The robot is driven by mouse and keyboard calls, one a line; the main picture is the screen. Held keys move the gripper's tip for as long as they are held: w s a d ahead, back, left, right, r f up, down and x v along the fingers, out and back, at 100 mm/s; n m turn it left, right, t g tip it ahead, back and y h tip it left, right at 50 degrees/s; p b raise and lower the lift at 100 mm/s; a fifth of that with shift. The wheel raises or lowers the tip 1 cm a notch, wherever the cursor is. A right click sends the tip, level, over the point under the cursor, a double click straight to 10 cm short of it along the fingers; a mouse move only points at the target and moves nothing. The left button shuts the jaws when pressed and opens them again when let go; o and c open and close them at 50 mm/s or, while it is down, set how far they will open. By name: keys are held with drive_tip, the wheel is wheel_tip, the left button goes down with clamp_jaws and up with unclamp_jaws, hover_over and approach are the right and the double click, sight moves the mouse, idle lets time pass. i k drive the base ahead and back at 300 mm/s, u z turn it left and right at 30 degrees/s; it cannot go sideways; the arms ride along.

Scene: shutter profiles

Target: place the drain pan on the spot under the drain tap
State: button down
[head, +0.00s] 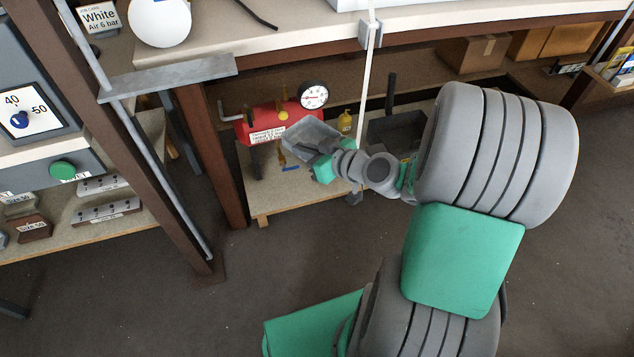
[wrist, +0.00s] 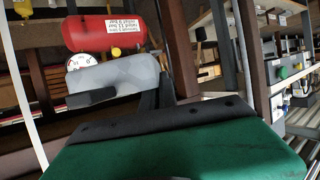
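The drain pan (head: 314,134) is a shallow grey tray, tilted in the head view, in front of the lower right of a red air tank (head: 262,122). My gripper (head: 322,160) is at the pan's near edge. In the wrist view, which is turned upside down, the grey pan (wrist: 118,72) sits at the dark fingers (wrist: 122,95) and looks gripped by its edge. A brass-coloured tap or fitting (head: 282,156) shows below the tank. A small blue mark (head: 290,168) lies on the shelf beneath it. The pan hides part of the tank.
The wooden lower shelf (head: 290,201) carries the tank, a dark open box (head: 412,130) and a small yellow bottle (head: 345,118). A pale upright post (head: 366,85) stands close to my gripper. The bench top (head: 270,28) overhangs the shelf, with a brown leg (head: 222,165) at left.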

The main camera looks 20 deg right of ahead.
sight(287, 192)
drive_tip(key=z, duration=1.65)
drive_tip(key=k, duration=0.45)
drive_tip(key=u, duration=2.65)
drive_tip(key=i, duration=1)
